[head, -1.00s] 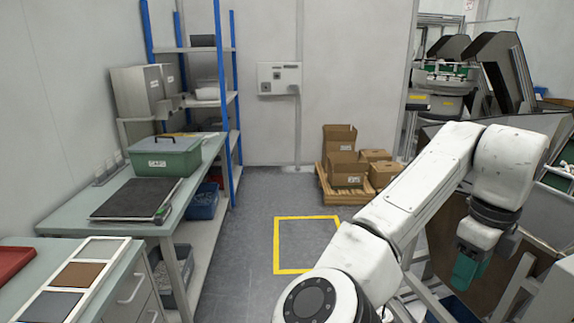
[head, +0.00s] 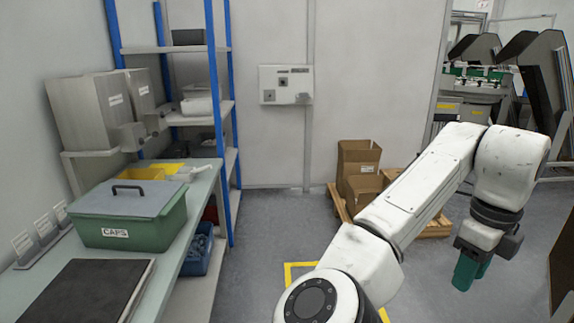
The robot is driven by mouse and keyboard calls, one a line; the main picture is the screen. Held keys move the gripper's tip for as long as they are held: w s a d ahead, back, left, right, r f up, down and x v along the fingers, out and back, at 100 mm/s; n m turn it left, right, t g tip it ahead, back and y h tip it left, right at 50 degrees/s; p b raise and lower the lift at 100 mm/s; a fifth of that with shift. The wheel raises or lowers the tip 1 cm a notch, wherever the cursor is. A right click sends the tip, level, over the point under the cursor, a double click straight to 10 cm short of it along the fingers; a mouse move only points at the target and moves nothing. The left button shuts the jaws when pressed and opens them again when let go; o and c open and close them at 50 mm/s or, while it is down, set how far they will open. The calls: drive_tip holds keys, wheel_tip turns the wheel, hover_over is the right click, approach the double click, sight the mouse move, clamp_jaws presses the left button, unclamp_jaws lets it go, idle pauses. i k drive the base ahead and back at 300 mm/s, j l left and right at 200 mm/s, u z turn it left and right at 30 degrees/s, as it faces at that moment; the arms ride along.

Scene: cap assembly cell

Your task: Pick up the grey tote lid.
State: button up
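The grey tote lid (head: 150,203) lies on top of the green tote (head: 130,234), which has a white CAPS label on its front. A dark arched handle (head: 128,187) stands up from the lid. The tote rests on the grey-green bench at the left. My gripper (head: 472,272) hangs with its green fingers pointing down at the right, over the floor, far from the lid. Its fingers overlap in this view, so I cannot tell whether they are open or shut.
A dark mat (head: 90,290) lies on the bench in front of the tote. Grey dispensers (head: 90,108) stand at the wall, beside the blue-post shelf (head: 217,60). Cardboard boxes (head: 358,160) sit on a pallet. The middle floor is clear.

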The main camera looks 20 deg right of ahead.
sight(144, 199)
drive_tip(key=i+u, duration=0.25)
drive_tip(key=i, duration=0.2)
drive_tip(key=i+l+u, duration=0.2)
drive_tip(key=i, duration=0.2)
drive_tip(key=i+l+u, duration=0.25)
drive_tip(key=i, duration=0.15)
drive_tip(key=i+l+u, duration=0.25)
drive_tip(key=i, duration=0.15)
drive_tip(key=i+l+u, duration=0.95)
drive_tip(key=l, duration=0.3)
drive_tip(key=k, duration=0.1)
